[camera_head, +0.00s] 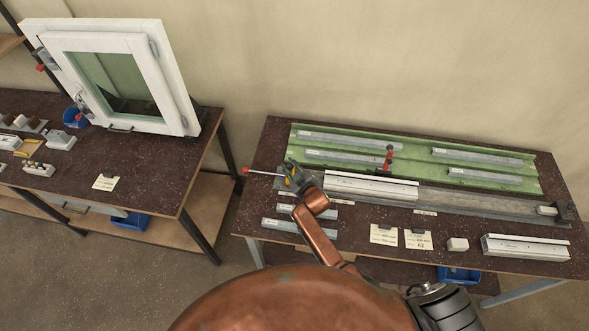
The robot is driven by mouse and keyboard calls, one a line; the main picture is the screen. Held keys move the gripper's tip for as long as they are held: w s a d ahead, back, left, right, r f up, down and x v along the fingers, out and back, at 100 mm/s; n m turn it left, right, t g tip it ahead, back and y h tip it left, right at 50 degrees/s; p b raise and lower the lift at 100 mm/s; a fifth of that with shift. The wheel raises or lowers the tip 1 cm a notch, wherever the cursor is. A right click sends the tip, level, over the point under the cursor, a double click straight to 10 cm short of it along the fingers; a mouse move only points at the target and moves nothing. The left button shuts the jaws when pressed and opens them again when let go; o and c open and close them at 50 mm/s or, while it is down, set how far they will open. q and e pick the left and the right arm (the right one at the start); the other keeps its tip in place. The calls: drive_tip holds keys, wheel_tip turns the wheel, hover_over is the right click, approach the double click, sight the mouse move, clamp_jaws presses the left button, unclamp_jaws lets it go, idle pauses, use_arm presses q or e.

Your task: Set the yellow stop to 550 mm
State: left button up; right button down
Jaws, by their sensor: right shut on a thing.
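The yellow stop (287,182) shows only as a small yellow patch at the left end of the clamp rail on the right bench. My right gripper (291,178) is at that patch, shut on the stop, and hides most of it. The grey clamp rail (470,203) runs right from there along the bench. A white profile (370,187) lies along the rail just right of my gripper. The scale reading is too small to read. My left gripper is not in view.
A red-tipped rod (262,172) sticks out left of my gripper. A green tray (405,158) with grey bars and a red upright handle (388,157) lies behind the rail. Paper cards (384,235), a small white block (457,244) and another profile (525,248) lie in front.

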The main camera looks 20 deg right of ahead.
drive_tip(key=shift+w+a, duration=0.3)
drive_tip(key=shift+a, duration=0.35)
drive_tip(key=shift+w+a, duration=0.1)
drive_tip(key=shift+a, duration=0.05)
drive_tip(key=c, duration=2.1)
unclamp_jaws()
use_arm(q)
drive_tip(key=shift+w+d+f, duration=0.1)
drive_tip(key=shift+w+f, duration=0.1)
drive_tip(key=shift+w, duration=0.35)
use_arm(e)
drive_tip(key=o, duration=0.4)
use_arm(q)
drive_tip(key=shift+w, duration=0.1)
use_arm(e)
drive_tip(key=v, duration=1.2)
